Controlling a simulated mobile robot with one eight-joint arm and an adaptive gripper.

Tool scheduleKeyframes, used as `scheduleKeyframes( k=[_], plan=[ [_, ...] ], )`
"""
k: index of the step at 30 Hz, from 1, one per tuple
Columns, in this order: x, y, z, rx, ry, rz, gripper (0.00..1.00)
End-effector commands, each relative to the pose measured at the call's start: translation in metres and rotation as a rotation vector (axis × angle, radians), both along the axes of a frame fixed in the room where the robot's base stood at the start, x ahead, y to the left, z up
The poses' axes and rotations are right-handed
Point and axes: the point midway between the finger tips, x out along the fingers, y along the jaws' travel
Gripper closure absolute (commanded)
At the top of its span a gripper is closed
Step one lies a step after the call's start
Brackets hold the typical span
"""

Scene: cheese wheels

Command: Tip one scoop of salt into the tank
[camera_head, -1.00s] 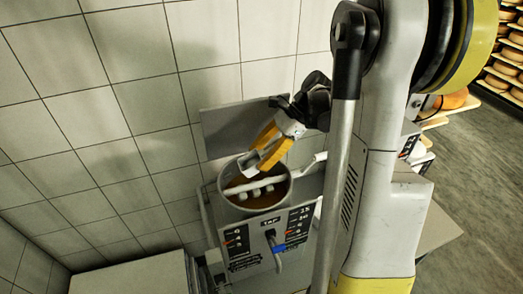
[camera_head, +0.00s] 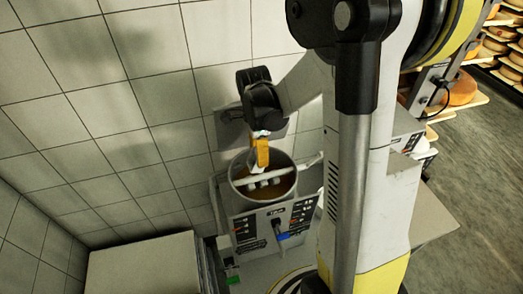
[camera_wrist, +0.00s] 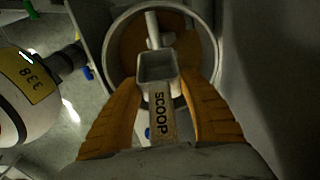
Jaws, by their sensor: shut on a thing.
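My gripper (camera_wrist: 160,100) has orange fingers shut on the handle of the scoop (camera_wrist: 158,68), which bears the word SCOOP in the wrist view. The scoop's square grey bowl points toward the tank, and I cannot tell whether salt is in it. The round metal tank (camera_wrist: 113,72) with brownish liquid lies beyond and below the scoop. In the head view my gripper (camera_head: 261,152) is over the far rim of the tank (camera_head: 238,193). The scoop is mostly hidden there.
A labelled panel (camera_head: 263,220) with a blue-marked tap is on the tank stand's front. A pale tabletop (camera_head: 140,262) is at lower left, and a tiled wall (camera_head: 110,100) stands close behind. Shelves of cheese wheels (camera_head: 497,45) are at far right.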

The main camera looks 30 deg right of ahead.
Motion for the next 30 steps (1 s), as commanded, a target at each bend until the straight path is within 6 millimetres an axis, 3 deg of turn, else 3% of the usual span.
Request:
scheduleKeyframes(
  k=[30],
  plan=[
    [-0.009,-0.031,-0.011,0.811,-0.232,-0.007,0.82]
  ],
)
